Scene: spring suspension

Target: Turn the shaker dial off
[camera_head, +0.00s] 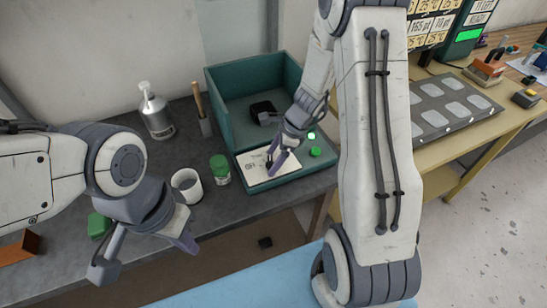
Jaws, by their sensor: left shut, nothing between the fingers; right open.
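The shaker (236,105) is a teal open-topped box on the dark table, with a white front panel (286,177). A small dark dial (269,163) shows at the panel's upper part, partly hidden by my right gripper. A lit green light (311,135) and a green knob or button (315,152) are to the right of the panel. My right gripper (275,158) is open, pointing down with its purple fingers at the dial; whether they touch it cannot be told. My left gripper (190,243) is shut and empty, in front of the table at lower left.
A white cup (187,187), a green-lidded jar (220,170), a pump bottle (156,112) and a holder with a wooden-handled tool (203,122) stand left of the shaker. A dark object (263,110) sits inside the box. A wooden bench with a grey tray (437,110) is at right.

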